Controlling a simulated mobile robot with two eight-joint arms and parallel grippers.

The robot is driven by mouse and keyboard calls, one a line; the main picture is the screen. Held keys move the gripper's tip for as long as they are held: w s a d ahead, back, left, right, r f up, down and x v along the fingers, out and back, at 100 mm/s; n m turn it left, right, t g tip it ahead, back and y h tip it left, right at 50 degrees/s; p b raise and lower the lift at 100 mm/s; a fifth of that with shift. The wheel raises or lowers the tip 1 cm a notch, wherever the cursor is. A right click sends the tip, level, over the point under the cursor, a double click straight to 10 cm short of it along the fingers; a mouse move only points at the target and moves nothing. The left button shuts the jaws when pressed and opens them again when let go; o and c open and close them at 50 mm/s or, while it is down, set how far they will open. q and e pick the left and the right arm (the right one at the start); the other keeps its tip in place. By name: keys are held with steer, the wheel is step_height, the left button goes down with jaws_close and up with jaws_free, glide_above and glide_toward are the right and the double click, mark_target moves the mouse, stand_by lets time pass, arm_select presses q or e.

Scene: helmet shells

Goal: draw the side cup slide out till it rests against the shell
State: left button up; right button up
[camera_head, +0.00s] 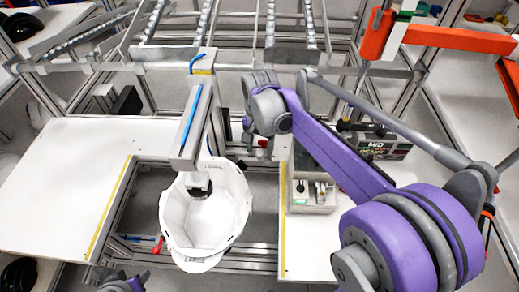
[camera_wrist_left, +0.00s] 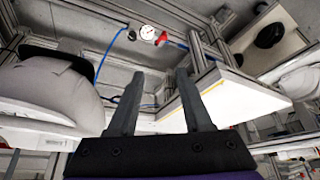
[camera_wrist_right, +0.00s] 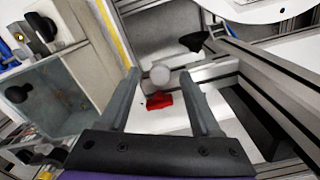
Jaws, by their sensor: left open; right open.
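The white helmet shell (camera_head: 203,218) hangs open side up in the gap between two white tables. A grey rounded shell side (camera_wrist_left: 45,88) fills the left of the left wrist view. In the right wrist view a dark cone-shaped cup (camera_wrist_right: 195,42), probably the side cup, lies beyond my right gripper (camera_wrist_right: 155,80). A pale round knob (camera_wrist_right: 160,75) and a red piece (camera_wrist_right: 160,101) show between its open, empty fingers. My left gripper (camera_wrist_left: 152,78) is open and empty beside the shell. The slide's track cannot be made out clearly.
A post with a blue strip (camera_head: 190,125) stands over the shell. A grey box fixture (camera_head: 312,190) is on the right table, also in the right wrist view (camera_wrist_right: 50,95). A gauge (camera_wrist_left: 147,32) with blue tubing lies below. The left table (camera_head: 60,180) is clear.

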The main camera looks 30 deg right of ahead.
steer(key=shift+f, duration=0.25)
jaws_close()
stand_by(1.4)
